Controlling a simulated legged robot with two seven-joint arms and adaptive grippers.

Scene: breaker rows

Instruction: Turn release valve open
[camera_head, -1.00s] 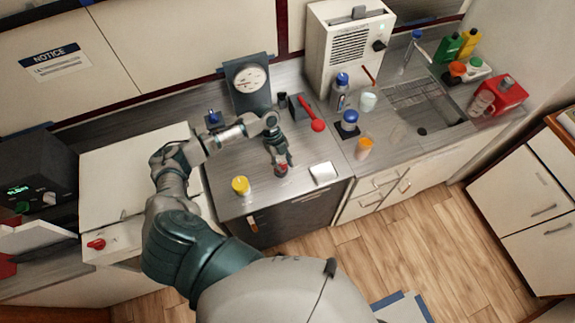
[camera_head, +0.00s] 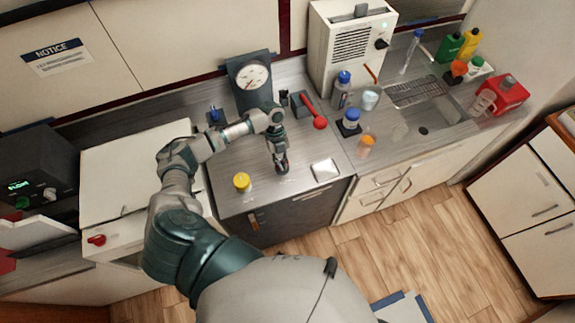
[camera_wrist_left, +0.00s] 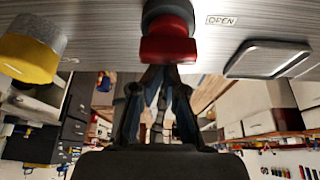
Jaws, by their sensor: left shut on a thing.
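The valve with a red knob (camera_wrist_left: 168,45) on a dark round base stands on the metal worktop in the left wrist view. An "OPEN" label (camera_wrist_left: 222,20) is on the surface to its right. My left gripper (camera_head: 282,168) reaches down to the worktop in the head view and hides most of the knob there. In the wrist view the left gripper's fingers (camera_wrist_left: 158,76) are closed together on the red knob. Which way the knob is turned cannot be told. My right gripper is in neither view.
A yellow-capped knob (camera_head: 242,182) stands left of the gripper and a pale square plate (camera_head: 324,170) lies right of it. A dial gauge (camera_head: 250,78) and a red-handled lever (camera_head: 318,121) are behind. Bottles and a sink (camera_head: 428,108) are further right.

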